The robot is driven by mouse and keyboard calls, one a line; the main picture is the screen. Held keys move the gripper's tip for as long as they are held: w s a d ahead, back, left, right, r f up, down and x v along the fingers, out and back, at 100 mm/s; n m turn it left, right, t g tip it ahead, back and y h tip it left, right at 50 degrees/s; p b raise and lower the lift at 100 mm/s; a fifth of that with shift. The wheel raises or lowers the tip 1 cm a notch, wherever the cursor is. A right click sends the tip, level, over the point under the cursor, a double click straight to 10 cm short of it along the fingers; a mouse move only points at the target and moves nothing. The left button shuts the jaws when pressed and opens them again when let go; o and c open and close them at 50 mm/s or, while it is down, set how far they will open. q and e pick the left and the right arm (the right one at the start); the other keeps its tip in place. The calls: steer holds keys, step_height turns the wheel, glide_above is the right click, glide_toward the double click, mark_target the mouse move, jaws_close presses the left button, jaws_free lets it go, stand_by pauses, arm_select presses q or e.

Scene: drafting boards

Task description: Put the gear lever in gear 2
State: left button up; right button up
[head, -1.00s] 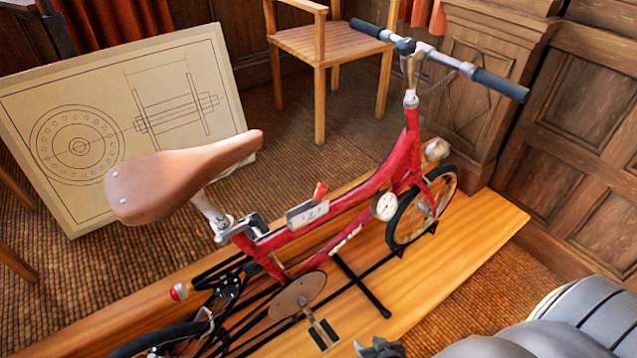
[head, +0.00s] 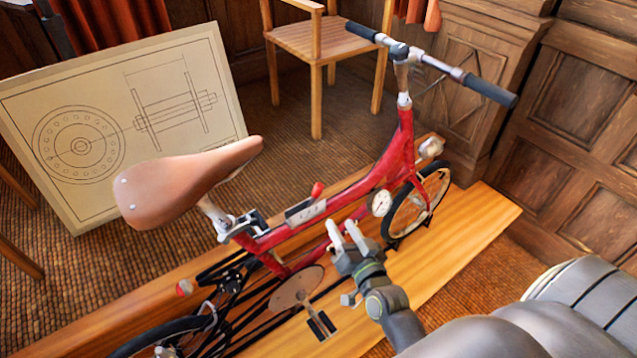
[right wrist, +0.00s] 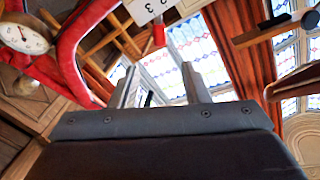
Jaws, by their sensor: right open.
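The gear lever has a red knob (head: 317,189) above a pale numbered plate (head: 305,212) on the red bicycle frame. In the right wrist view the knob (right wrist: 158,34) shows near the top, beside the plate (right wrist: 148,9), where digits 2 and 3 can be read. Which gear the lever stands in I cannot tell. My right gripper (head: 344,228) is open and empty, in front of the frame, to the right of and lower in the picture than the lever, apart from it. Its two fingers (right wrist: 160,84) stand spread in the right wrist view. My left gripper is not in view.
The bicycle (head: 405,150) stands on a wooden platform (head: 455,255), with a brown saddle (head: 180,187) at left and handlebars (head: 437,65) at right. A round white dial (head: 381,203) is near my right gripper. A drawing board (head: 125,110) and chair (head: 315,45) stand behind.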

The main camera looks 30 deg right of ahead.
mark_target(320, 192)
steer(key=w+p, duration=0.1)
steer(key=w, duration=0.7)
steer(key=w+d+p, duration=0.1)
steer(key=w, duration=0.3)
steer(key=shift+w+p, duration=0.3)
steer(key=shift+w, duration=0.05)
steer(key=shift+w+d, duration=0.1)
steer(key=shift+w, duration=0.75)
jaws_close()
